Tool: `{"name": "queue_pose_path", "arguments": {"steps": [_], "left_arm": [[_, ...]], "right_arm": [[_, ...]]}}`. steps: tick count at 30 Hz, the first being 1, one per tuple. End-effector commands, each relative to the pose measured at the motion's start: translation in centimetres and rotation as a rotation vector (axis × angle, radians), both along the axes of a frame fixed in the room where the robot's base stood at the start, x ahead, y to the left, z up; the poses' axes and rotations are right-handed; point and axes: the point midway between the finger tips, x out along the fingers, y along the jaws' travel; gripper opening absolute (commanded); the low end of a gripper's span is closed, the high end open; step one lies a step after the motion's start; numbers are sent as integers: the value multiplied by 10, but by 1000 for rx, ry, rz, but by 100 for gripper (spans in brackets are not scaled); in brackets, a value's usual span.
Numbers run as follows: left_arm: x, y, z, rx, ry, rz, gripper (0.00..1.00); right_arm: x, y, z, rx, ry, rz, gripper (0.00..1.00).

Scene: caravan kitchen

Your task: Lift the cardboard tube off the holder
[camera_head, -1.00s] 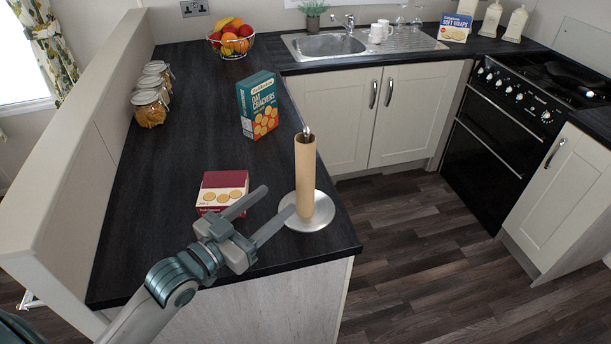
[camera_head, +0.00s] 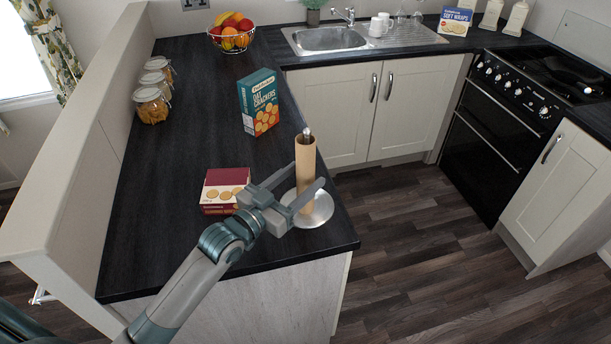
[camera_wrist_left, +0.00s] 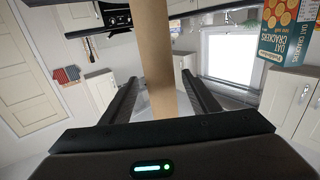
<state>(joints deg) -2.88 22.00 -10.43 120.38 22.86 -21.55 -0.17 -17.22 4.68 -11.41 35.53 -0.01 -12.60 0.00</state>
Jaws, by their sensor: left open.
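The brown cardboard tube (camera_head: 306,165) stands upright on the holder, whose round metal base (camera_head: 318,212) rests on the dark worktop near its right front corner. The holder's metal tip shows above the tube. My left gripper (camera_head: 305,187) is open around the lower part of the tube, with one finger on the far side and one on the near side. In the left wrist view the tube (camera_wrist_left: 156,60) runs between the two spread fingers (camera_wrist_left: 160,98); I cannot tell if either touches it. My right gripper is not in view.
A dark red biscuit box (camera_head: 224,190) lies just left of the gripper. A teal cracker box (camera_head: 259,103) stands farther back. Glass jars (camera_head: 152,103) line the left wall, and a fruit bowl (camera_head: 231,38) is at the back. The worktop's middle is clear.

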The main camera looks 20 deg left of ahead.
Motion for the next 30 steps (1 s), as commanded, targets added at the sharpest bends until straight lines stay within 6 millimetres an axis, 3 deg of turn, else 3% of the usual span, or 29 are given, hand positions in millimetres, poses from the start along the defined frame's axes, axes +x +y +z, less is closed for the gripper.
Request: {"name": "queue_pose_path", "arguments": {"steps": [7,18,30], "left_arm": [[9,-3,0,-1,0,1,55],[45,-16,-5,-1,0,0,55],[48,-18,-7,0,0,0,55]], "right_arm": [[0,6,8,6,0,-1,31],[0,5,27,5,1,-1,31],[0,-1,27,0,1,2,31]]}}
